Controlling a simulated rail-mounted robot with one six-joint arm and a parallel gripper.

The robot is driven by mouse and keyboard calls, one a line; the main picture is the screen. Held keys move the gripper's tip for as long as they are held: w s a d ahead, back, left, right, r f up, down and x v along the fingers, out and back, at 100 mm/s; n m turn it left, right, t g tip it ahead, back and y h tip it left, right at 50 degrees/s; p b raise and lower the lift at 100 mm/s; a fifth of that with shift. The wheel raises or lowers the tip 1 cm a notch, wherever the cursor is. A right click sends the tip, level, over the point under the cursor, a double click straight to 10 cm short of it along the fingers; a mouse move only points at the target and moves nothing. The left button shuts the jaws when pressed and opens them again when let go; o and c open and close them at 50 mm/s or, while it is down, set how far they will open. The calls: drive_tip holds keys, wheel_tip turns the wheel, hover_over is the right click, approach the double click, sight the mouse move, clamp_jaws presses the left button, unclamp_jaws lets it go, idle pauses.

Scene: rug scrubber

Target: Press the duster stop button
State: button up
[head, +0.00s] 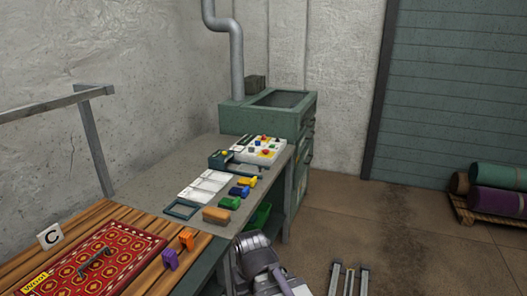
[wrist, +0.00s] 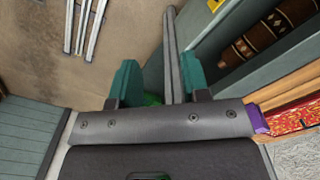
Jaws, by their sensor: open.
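A white control panel (head: 250,156) with several small coloured buttons sits on the grey bench in the head view. Two reddish buttons on yellow show on it, one at the back (head: 264,139) and one nearer (head: 265,153). The labels are too small to read, so I cannot tell which is the duster stop button. My gripper (wrist: 160,78) shows two teal fingers, apart and empty, in the wrist view. It points down past the bench side, away from the panel, which is not in the wrist view. In the head view my arm is low at the bottom, and its fingers cannot be made out.
Coloured blocks, a white tray (head: 204,185) and a brown block (head: 216,215) lie on the bench (head: 175,172) before the panel. A red rug (head: 130,240) lies on wooden slats at the left. A green cabinet (head: 255,121) stands behind. Open floor (head: 370,225) is at the right.

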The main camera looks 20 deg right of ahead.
drive_tip(key=shift+c, duration=0.4)
clamp_jaws()
drive_tip(key=shift+r, duration=0.1)
idle(1.1)
